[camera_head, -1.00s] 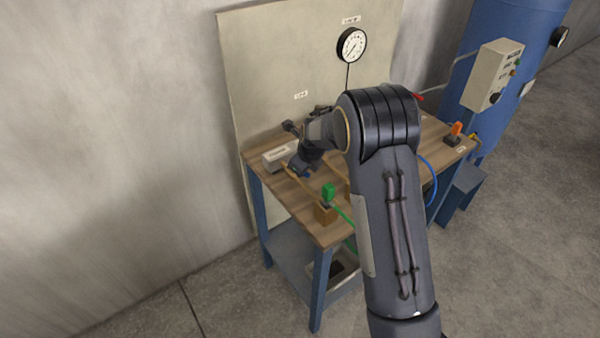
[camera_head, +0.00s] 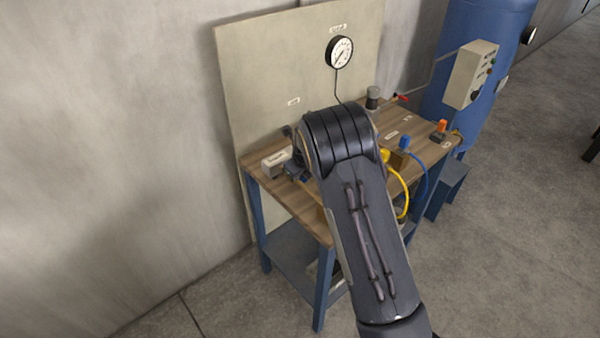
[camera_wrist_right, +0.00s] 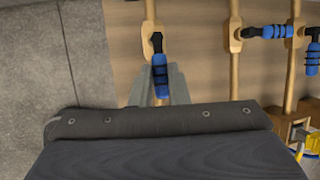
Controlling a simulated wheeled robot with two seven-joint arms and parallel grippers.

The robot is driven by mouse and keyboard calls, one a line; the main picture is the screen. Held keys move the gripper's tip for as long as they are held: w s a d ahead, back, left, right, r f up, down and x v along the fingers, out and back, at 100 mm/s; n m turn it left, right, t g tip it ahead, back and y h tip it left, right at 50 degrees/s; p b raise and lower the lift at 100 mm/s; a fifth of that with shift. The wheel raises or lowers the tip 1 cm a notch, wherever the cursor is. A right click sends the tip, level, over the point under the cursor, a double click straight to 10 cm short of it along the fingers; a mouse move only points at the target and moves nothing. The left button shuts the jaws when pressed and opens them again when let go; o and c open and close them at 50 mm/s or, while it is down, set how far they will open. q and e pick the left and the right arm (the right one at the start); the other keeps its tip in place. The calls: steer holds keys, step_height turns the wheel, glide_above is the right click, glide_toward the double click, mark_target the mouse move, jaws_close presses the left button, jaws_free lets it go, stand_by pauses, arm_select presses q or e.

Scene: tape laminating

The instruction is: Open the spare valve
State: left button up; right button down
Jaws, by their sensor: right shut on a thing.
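In the right wrist view, a valve with a blue ribbed handle (camera_wrist_right: 160,72) on a black lever sits on a wooden pipe. Its handle points toward me, roughly in line with the pipe. My right gripper (camera_wrist_right: 160,88) is shut on this handle, with grey fingers at both sides. I cannot read a label showing that it is the spare valve. In the head view, my right arm covers most of the gripper and the valves; a blue piece (camera_head: 296,171) shows at its left edge. My left gripper is not in view.
A second blue-handled valve (camera_wrist_right: 270,32) lies crosswise to its pipe; another blue handle (camera_wrist_right: 313,58) is at the right edge. The wooden bench (camera_head: 425,150) carries a white box (camera_head: 277,163), blue connector (camera_head: 405,143) and orange connector (camera_head: 441,126). A gauge (camera_head: 340,52) hangs on the back panel.

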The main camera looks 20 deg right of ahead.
steer(key=c, duration=1.4)
jaws_free()
steer(key=shift+a, duration=0.1)
steer(key=shift+r, duration=0.1)
steer(key=b+v, duration=0.1)
steer(key=v, duration=0.6)
steer(key=shift+s+r, duration=0.1)
steer(key=shift+r, duration=0.2)
